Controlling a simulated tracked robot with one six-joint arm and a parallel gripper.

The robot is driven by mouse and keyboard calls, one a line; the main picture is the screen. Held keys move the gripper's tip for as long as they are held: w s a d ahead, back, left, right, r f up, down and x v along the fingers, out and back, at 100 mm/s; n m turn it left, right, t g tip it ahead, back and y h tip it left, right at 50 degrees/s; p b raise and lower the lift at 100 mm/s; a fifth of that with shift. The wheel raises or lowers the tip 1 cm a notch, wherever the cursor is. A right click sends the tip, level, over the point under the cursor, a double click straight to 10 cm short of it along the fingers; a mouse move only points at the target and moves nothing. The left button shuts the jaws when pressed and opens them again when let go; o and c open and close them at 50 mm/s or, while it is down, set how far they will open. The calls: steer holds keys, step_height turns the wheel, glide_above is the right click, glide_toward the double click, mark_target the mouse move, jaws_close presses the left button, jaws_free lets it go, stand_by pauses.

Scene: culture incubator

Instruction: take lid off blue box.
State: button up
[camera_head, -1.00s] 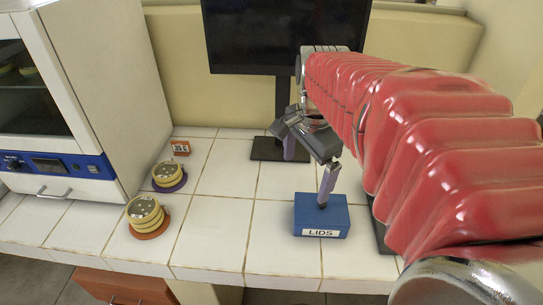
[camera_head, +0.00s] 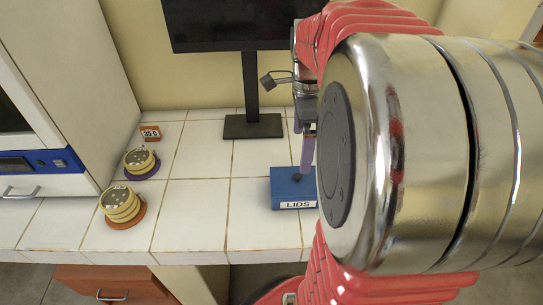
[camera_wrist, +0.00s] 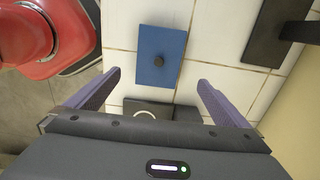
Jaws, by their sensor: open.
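The blue box (camera_head: 281,200), labelled LIDS on its front, stands on the white tiled counter. Its flat blue lid (camera_wrist: 174,42) is on, with a small dark round knob (camera_wrist: 158,62) in the middle. My gripper (camera_wrist: 159,77) is open and empty in the wrist view, its two purple fingers spread to either side of the box's near edge. The knob lies between the finger directions, just beyond the tips.
Two stacks of round yellow dishes stand on an orange disc (camera_head: 140,216) and a purple disc (camera_head: 153,170) at left, by the white incubator (camera_head: 75,80). A small orange display (camera_head: 150,133) and a black monitor stand (camera_head: 253,127) are behind. Tiles left of the box are clear.

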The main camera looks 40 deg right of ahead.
glide_above(297, 175)
step_height(297, 175, down, 6)
steer(key=shift+s+d+f, duration=0.1)
steer(key=shift+d+f, duration=0.05)
steer(key=shift+f, duration=0.1)
steer(key=shift+f, duration=2.6)
steer(key=c, duration=0.9)
